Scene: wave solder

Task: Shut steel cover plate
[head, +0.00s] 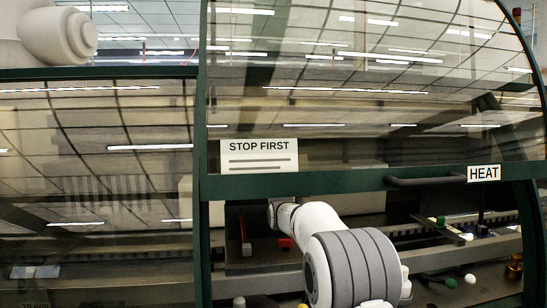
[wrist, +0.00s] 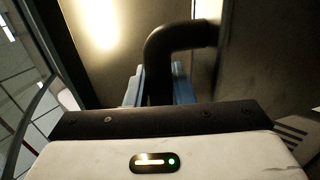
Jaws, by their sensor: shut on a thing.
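In the wrist view, my gripper (wrist: 158,90) has its two blue fingers closed on a black bent handle (wrist: 172,42). The handle's upper end meets a dark metal panel (wrist: 268,60) on the right, which looks like the steel cover plate. The lower part of the handle is hidden between the fingers and behind the gripper body. How far the plate stands open cannot be told. In the head view, my arm reaches into the machine below the hood's lower edge; the gripper and the plate cannot be made out there.
A clear hood with a green frame (head: 330,183) hangs above my arm. It carries a dark handle (head: 425,182), a HEAT label (head: 483,173) and a STOP FIRST sign (head: 259,156). A rail (head: 400,233) and small coloured knobs (head: 470,279) lie inside, to the right of my arm.

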